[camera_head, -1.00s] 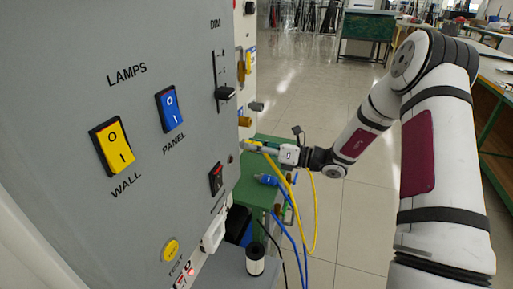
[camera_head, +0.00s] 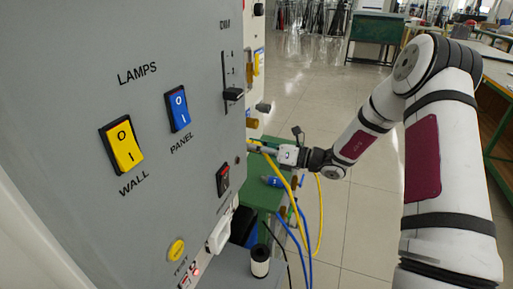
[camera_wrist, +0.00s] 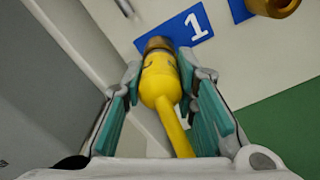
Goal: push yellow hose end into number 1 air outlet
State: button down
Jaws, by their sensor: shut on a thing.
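My gripper (camera_wrist: 165,105) is shut on the yellow hose end (camera_wrist: 158,82), which sits between its teal finger pads in the wrist view. In the head view the yellow hose (camera_head: 320,215) hangs in a loop below my gripper (camera_head: 262,149), whose fingertips are partly hidden by the grey panel edge.
A second brass fitting (camera_wrist: 270,6) is at the top right of the wrist view. The grey lamp panel (camera_head: 70,80) fills the left of the head view. Blue hoses (camera_head: 297,240) hang below, by a green surface (camera_head: 262,193).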

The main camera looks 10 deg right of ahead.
jog(key=c, duration=1.2)
grip_release()
jog(key=shift+a, duration=0.1)
jog(key=v, duration=1.2)
jog(key=shift+w, duration=0.1)
